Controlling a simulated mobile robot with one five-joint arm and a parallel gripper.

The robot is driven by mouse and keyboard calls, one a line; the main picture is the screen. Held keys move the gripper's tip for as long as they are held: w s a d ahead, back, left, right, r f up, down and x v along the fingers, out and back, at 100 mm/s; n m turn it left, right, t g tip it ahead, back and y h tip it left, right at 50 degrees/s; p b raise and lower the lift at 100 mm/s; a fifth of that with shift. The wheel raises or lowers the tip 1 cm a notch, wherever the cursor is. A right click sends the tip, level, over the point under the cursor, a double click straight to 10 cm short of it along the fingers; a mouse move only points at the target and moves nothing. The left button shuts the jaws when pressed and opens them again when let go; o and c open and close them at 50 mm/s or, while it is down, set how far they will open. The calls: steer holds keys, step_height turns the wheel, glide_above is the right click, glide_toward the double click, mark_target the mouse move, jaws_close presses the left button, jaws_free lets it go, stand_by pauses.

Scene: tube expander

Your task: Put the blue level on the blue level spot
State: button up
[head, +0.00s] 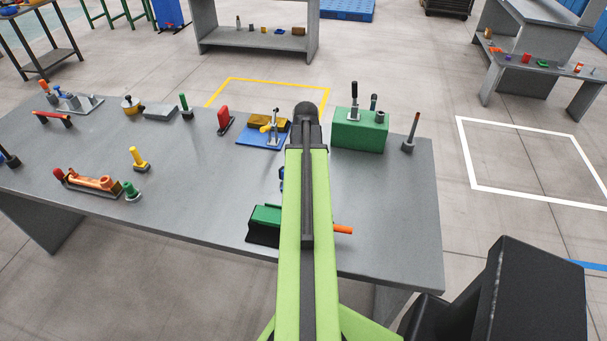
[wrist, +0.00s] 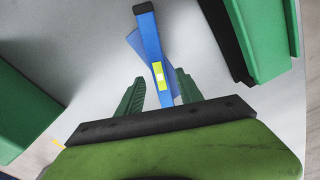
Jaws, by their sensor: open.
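The blue level (wrist: 150,40) is a long blue bar with a yellow and white vial window, seen in the wrist view. My gripper (wrist: 159,77) has its two green fingers apart, one on each side of the level's near end. I cannot tell whether they touch it. A flat blue patch (wrist: 136,46), which looks like the level spot, shows under or behind the level, turned at an angle to it. In the head view, my arm hides the gripper and most of this area; only a small blue piece (head: 281,178) shows beside the arm.
A green and black block (head: 264,218) stands at the table's front edge, close to the level. A green box with clamps (head: 360,134) stands at the back right. A blue plate with a clamp (head: 256,135) lies behind. The grey table (head: 205,185) is clear at middle left.

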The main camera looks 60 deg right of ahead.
step_height(320, 180, up, 8)
steer(key=p, duration=0.7)
steer(key=shift+r, duration=0.25)
steer(key=w+a, duration=0.9)
steer(key=a, duration=0.3)
steer(key=w+a, duration=0.9)
steer(key=a, duration=0.3)
steer(key=w+a+n, duration=0.1)
steer(key=w+a, duration=0.1)
steer(key=a, duration=1.1)
steer(key=w+a, duration=0.2)
steer(key=a, duration=1.2)
steer(key=f+b, duration=0.3)
steer(key=b, duration=0.1)
steer(key=f+b, duration=0.1)
steer(key=f, duration=0.1)
steer(key=shift+d+f+b, duration=0.35)
steer(key=shift+b, duration=0.05)
steer(key=shift+r+p, duration=0.4)
